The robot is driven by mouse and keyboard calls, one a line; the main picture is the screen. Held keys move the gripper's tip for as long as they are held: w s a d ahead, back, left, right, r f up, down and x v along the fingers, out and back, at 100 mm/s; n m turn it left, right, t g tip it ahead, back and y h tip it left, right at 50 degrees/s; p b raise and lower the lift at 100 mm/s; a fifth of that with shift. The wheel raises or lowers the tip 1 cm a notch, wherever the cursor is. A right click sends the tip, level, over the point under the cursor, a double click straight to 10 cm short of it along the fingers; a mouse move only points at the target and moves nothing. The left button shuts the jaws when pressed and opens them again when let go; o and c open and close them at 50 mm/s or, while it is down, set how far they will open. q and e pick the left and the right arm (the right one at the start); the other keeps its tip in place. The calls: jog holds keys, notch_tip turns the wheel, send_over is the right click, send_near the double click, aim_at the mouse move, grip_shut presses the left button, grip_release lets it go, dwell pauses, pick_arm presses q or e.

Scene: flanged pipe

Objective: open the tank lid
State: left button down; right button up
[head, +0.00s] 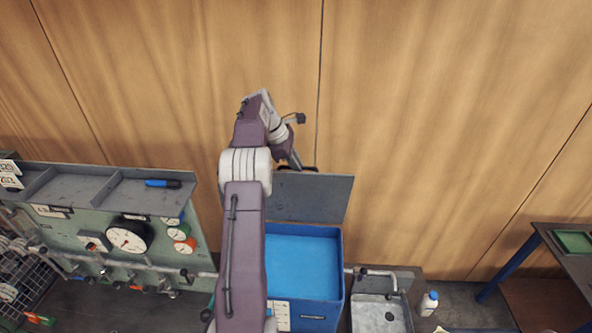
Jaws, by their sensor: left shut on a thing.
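The blue tank (330,262) stands at the lower middle, its top uncovered and its blue inside showing. Its grey lid (318,198) stands raised along the tank's back edge, in front of the wooden wall. My left arm reaches up across the tank's left side. My left gripper (297,168) is at the lid's top edge and is shut on the lid; the fingertips are small and partly hidden. The lid's left part is hidden behind my arm. My right gripper is not in view.
A green panel with gauges (128,236) and pipes stands at the left, with a blue marker (163,183) on its shelf. A sink (382,312) and a white bottle (428,303) are right of the tank. A table (575,262) is at the far right.

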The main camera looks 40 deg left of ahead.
pick_arm(q)
jog(key=shift+f, duration=0.3)
